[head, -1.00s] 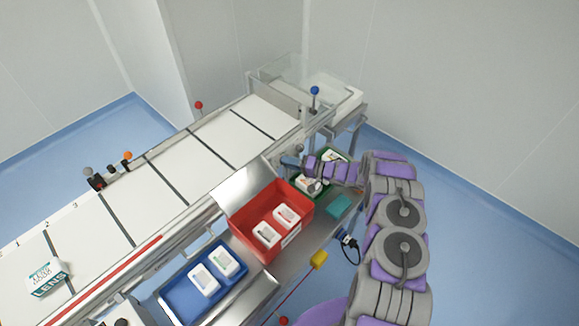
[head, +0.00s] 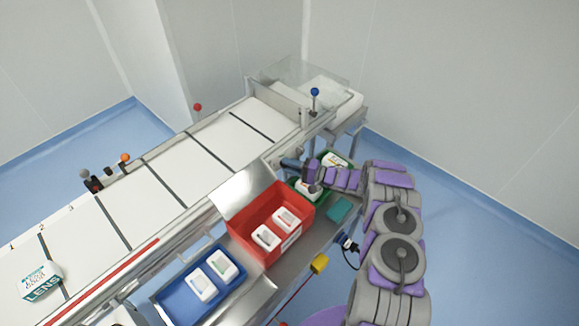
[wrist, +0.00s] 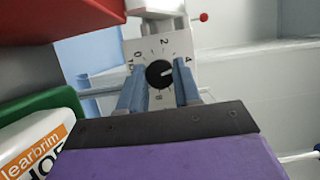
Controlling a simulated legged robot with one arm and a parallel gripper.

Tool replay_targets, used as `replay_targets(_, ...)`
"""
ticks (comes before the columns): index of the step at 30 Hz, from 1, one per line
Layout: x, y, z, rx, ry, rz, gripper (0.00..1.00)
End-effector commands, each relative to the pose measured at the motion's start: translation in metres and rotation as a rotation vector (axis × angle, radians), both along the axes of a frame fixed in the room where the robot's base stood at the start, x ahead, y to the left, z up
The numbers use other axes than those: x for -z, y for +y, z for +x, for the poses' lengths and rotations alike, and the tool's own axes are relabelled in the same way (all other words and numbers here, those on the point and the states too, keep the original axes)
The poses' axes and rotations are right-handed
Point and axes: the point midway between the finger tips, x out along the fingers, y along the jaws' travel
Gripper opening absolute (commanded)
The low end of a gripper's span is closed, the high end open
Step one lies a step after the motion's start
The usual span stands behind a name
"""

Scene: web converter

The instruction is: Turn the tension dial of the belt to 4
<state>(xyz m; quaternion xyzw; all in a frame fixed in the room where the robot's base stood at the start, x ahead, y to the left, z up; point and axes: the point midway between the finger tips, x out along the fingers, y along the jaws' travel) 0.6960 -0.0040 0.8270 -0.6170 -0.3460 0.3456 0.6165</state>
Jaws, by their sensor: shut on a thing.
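The tension dial shows in the wrist view as a round black knob (wrist: 159,74) on a pale plate (wrist: 137,50) with the marks 0, 2, 4 and 10. A small white mark on the knob points right, close to the 4 and seemingly slightly below it. My gripper (wrist: 159,88) has one blue-grey finger on each side of the knob and is shut on it. In the head view my gripper (head: 287,164) is at the side of the white belt (head: 150,205), beyond the red bin. The dial is hidden there.
A red bin (head: 240,225), a blue tray (head: 172,300) and a green bin (head: 349,160) hold white packs. The green bin lies beneath my wrist. A teal block (head: 339,209) is nearby. A LENS pack (head: 40,282) lies on the belt.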

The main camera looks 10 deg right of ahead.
Motion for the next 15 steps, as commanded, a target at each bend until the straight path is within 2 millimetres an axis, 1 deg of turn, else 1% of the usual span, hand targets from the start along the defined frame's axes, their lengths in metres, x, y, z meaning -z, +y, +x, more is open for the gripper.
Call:
replay_targets(1, 0.0012, -0.0038, 0.0014, 0.011, 0.002, -0.003, 0.02)
replay_targets(3, 0.0012, -0.0039, 0.0015, 0.011, 0.002, -0.003, 0.02)
replay_targets(4, 0.0013, -0.0039, 0.0015, 0.011, 0.002, -0.003, 0.36)
replay_targets(11, -0.0003, -0.0021, -0.0006, 0.006, -0.001, -0.003, 0.58)
replay_targets(15, -0.0006, -0.0013, -0.001, 0.004, -0.001, -0.002, 0.58)
